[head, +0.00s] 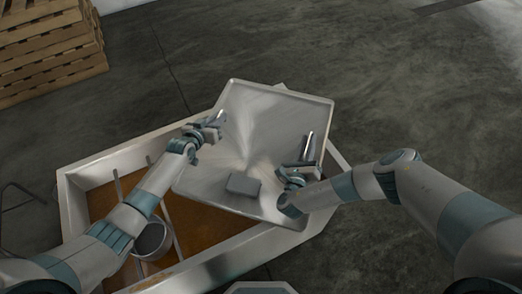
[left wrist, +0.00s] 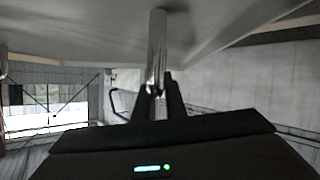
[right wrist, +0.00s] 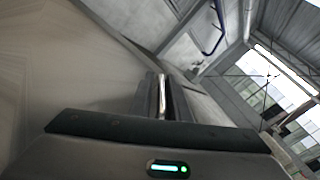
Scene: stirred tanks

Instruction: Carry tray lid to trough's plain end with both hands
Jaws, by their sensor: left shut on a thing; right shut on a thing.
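The tray lid (head: 262,125) is a flat grey metal sheet with a low rim, a small grey block (head: 243,184) and two upright bar handles. It is over the right part of the trough (head: 105,166), turned at an angle to it. My left gripper (head: 219,122) is shut on the lid's left handle, a metal bar that shows in the left wrist view (left wrist: 157,50). My right gripper (head: 304,160) is shut on the right handle, which shows in the right wrist view (right wrist: 162,95). Whether the lid touches the trough I cannot tell.
The trough's open left part holds brown-orange contents (head: 200,225) and thin crossbars. A round metal container (head: 153,239) is at its near left, partly behind my left arm. Wooden pallets (head: 48,45) are stacked at the back left. The concrete floor (head: 400,90) behind and right is clear.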

